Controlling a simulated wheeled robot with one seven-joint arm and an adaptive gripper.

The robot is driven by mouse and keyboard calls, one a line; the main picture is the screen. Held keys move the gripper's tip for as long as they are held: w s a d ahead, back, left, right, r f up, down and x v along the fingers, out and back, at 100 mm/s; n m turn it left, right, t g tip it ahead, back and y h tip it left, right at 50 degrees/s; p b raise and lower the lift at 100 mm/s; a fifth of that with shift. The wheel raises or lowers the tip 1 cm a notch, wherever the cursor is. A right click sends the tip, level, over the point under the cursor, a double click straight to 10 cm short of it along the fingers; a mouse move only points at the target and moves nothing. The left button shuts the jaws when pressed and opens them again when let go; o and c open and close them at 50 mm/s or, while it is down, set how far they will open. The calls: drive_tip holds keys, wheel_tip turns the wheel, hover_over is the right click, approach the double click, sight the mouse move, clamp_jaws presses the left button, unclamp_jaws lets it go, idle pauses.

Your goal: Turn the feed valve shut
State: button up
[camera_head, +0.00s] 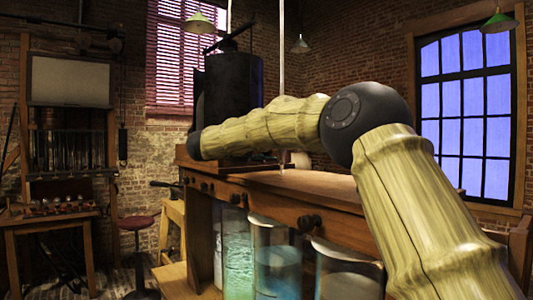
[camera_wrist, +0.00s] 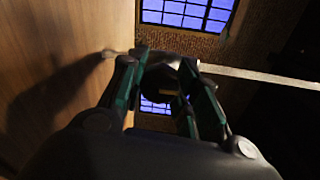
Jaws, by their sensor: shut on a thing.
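My gripper (camera_wrist: 168,66) shows in the wrist view, its two dark green-edged fingers closed around a small greyish piece (camera_wrist: 166,57) on a pale pipe (camera_wrist: 255,75). This piece seems to be the feed valve's handle; the fingers hide most of it, so I cannot tell its turn angle. The pipe meets the wooden bench top at the left of that view. In the head view a pale vertical pipe (camera_head: 282,55) comes down from above and passes behind my arm to the bench top (camera_head: 310,184). My gripper cannot be made out there.
Several glass jars with bluish liquid, one of them here (camera_head: 277,265), stand under the bench top. Dark knobs (camera_head: 310,223) line its front edge. A large black tank (camera_head: 232,100) stands behind my arm. A red stool (camera_head: 137,223) is at the left. The bench top's right part looks clear.

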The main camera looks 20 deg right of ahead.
drive_tip(key=shift+f, duration=0.2)
drive_tip(key=o, duration=1)
drive_tip(key=shift+d, duration=0.15)
drive_tip(key=shift+o, duration=0.2)
drive_tip(key=shift+r, duration=0.1)
drive_tip(key=shift+s, duration=0.1)
drive_tip(key=v, duration=1.2)
